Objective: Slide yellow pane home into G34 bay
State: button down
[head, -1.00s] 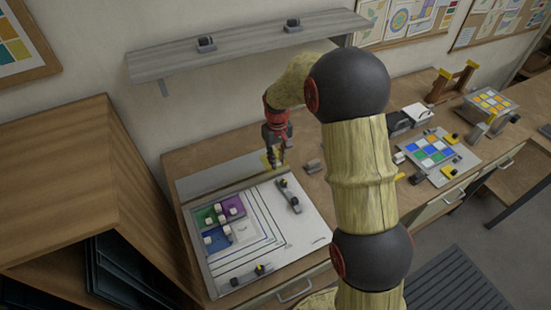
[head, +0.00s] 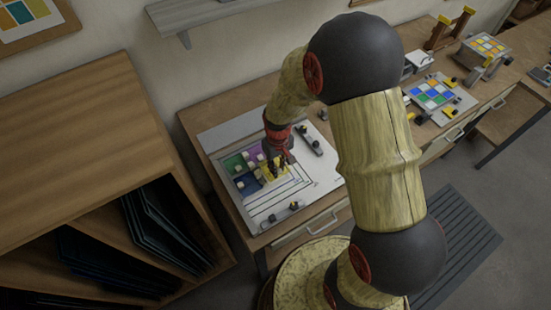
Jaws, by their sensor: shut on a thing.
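My gripper (head: 277,167) is over the white assembly board (head: 318,178) on the workbench, pointing down and shut on the yellow pane (head: 266,176). The pane is at board level, or very close to it, at the right side of a cluster of coloured panes. The cluster has a green pane (head: 233,163), a purple pane (head: 254,151) and a blue pane (head: 247,188), with pale knobs on them. The gripper hides part of the yellow pane. I cannot make out the G34 label, or whether the pane touches its neighbours.
Dark-knobbed bars lie on the board at the back right (head: 311,142) and front (head: 283,213). A sample board with coloured squares (head: 434,96) stands farther right. A wooden rack (head: 95,135) with dark sheets stands left of the bench.

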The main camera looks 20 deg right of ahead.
jog(key=shift+w+d+f, duration=0.2)
jog(key=shift+f, duration=0.05)
jog(key=shift+a+f+b, duration=0.1)
jog(key=shift+f+b, duration=0.65)
jog(key=shift+f, duration=0.1)
jog(key=shift+f+b, duration=1.15)
jog(key=shift+f, duration=0.55)
jog(key=shift+f, duration=0.1)
jog(key=shift+w+a, duration=0.7)
jog(key=shift+a, duration=0.3)
dwell(1.2)
jog(key=c, duration=1.7)
grip_release()
jog(key=shift+c, duration=0.2)
jog(key=shift+o, duration=0.4)
jog(key=shift+r+p, duration=2.25)
jog(key=shift+r, duration=1.3)
